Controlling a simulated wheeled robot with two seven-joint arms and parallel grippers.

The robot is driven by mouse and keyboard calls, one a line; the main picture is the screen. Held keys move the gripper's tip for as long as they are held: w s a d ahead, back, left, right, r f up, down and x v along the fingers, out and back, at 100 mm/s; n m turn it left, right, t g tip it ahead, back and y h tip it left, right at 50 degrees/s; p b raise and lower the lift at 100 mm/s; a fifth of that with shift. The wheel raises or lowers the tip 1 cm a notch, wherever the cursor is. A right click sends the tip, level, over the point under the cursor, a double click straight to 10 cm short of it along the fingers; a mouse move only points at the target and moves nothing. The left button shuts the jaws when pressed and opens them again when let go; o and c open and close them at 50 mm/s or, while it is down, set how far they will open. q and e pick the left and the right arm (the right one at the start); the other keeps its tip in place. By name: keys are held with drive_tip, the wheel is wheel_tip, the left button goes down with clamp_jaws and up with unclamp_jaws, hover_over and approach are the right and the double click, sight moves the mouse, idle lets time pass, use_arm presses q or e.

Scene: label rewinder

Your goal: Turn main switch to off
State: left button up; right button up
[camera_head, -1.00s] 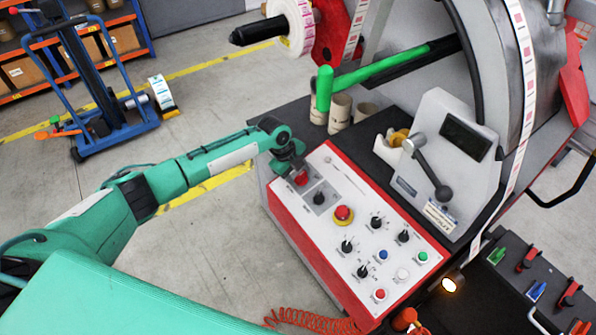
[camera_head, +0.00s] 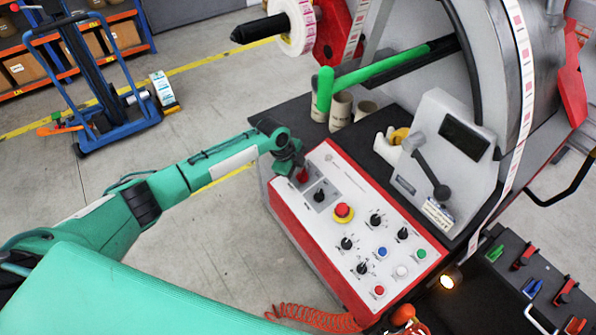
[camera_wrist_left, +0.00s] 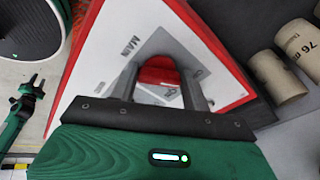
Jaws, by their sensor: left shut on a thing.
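The main switch is a red knob (camera_head: 302,176) on a grey plate at the upper left corner of the white control panel (camera_head: 335,170). In the left wrist view the red knob (camera_wrist_left: 158,76) sits beside the word MAIN, between the two fingers. My left gripper (camera_head: 299,170) reaches down over the knob and is shut on it; the fingers also show in the left wrist view (camera_wrist_left: 160,92). The gripper hides part of the knob and its markings, so I cannot read its setting.
Beside the main switch is a black rotary knob (camera_head: 319,195). A red emergency button (camera_head: 343,211) and several small knobs and buttons lie further down the panel. Cardboard cores (camera_head: 341,110) stand behind the panel. A lever (camera_head: 432,175) rises at the right.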

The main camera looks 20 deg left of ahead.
use_arm(q)
drive_tip(key=o, duration=1)
drive_tip(key=shift+c, duration=0.2)
drive_tip(key=b+v, duration=0.3)
drive_tip(key=v, duration=1.1)
drive_tip(key=shift+d+f, duration=0.1)
